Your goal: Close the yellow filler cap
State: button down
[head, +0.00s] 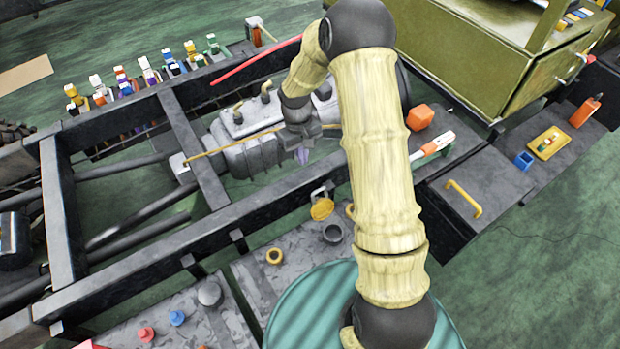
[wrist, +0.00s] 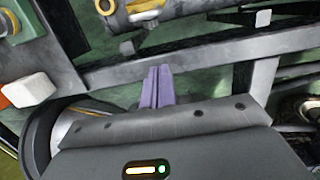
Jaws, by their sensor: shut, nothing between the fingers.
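The yellow filler cap (head: 321,209) is a round disc with a grey bracket above it, in the head view. It stands open beside a dark round filler neck (head: 333,233) on the grey tank. My gripper (head: 303,156) is above the chassis, beyond the cap and slightly left of it in the picture, apart from it. In the wrist view my gripper's purple fingers (wrist: 157,85) are together with nothing between them.
A dark chassis rail (head: 150,255) runs between my gripper and the tank side. A yellow ring (head: 274,255) sits on the tank top (head: 265,285), left of the neck. A grey box with a yellow handle (head: 464,198) is at right. An orange block (head: 419,117) lies beyond my arm.

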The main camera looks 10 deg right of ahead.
jog(key=shift+s+d+f+p, duration=0.35)
jog(key=shift+s+f, duration=0.4)
jog(key=shift+f, duration=0.6)
jog(key=shift+s+d+f+p, duration=0.15)
jog(key=shift+s+f+p, duration=0.25)
jog(key=shift+s+f, duration=0.65)
jog(key=shift+s+d+f+p, duration=0.25)
jog(key=shift+s+f+p, duration=0.2)
jog(key=shift+f, duration=1.15)
jog(key=shift+w, duration=0.15)
